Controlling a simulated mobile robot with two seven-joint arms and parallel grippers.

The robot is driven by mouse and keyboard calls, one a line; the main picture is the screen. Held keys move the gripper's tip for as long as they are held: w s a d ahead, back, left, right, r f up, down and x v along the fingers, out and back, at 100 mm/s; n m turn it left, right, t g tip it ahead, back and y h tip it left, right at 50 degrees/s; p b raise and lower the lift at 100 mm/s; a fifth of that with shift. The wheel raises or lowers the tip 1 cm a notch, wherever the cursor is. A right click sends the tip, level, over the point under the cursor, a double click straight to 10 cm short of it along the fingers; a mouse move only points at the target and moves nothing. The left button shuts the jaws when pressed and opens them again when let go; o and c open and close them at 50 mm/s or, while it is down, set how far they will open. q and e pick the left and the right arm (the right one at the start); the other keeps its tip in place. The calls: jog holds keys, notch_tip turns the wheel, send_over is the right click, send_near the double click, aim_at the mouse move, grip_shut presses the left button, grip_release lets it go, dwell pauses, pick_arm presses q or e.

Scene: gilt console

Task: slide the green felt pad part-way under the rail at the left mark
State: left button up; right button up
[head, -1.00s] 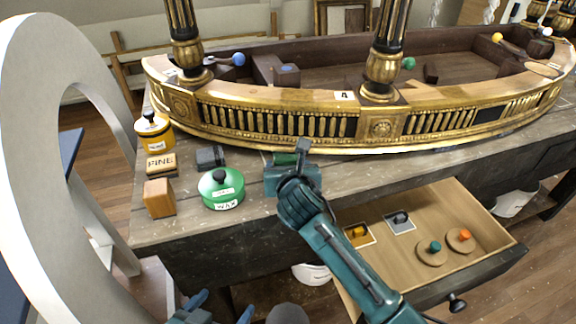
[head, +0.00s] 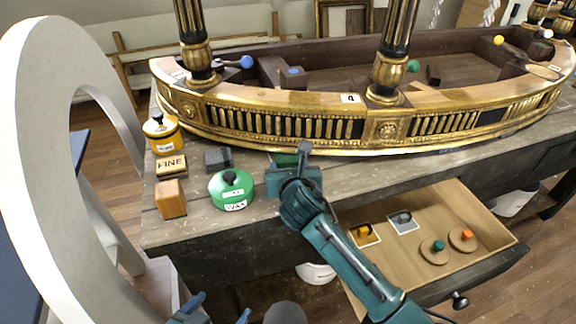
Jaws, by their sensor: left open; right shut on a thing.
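The green felt pad (head: 286,160) lies at the foot of the gilt rail (head: 285,130), mostly hidden by my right gripper. My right gripper (head: 291,168) is shut on it at bench height, just in front of the rail's lower edge. I cannot tell whether the pad's far edge is under the rail. The left mark cannot be made out; the gripper and pad cover this part of the bench. My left gripper (head: 212,312) is open and empty at the bottom edge, low in front of the bench, only partly in view.
Left of the pad stand a green wax tin (head: 231,190), a dark block (head: 217,158), a block marked FINE (head: 171,166), a wooden block (head: 171,199) and a yellow tin (head: 161,134). An open drawer (head: 470,210) juts out at right. The bench right of the gripper is clear.

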jog(key=o, duration=0.7)
jog(key=shift+d, duration=0.1)
jog(key=shift+o, duration=1.4)
pick_arm(q)
jog(key=shift+w+d+r, duration=0.15)
jog(key=shift+d+r, duration=0.1)
pick_arm(e)
jog(key=shift+o, duration=0.3)
jog(key=shift+s+r, duration=0.2)
jog(key=shift+s, duration=0.25)
pick_arm(q)
jog(key=shift+a+p, duration=0.4)
jog(key=shift+p, duration=0.3)
pick_arm(e)
jog(key=v, duration=1.2)
pick_arm(q)
jog(key=shift+d+r, duration=0.1)
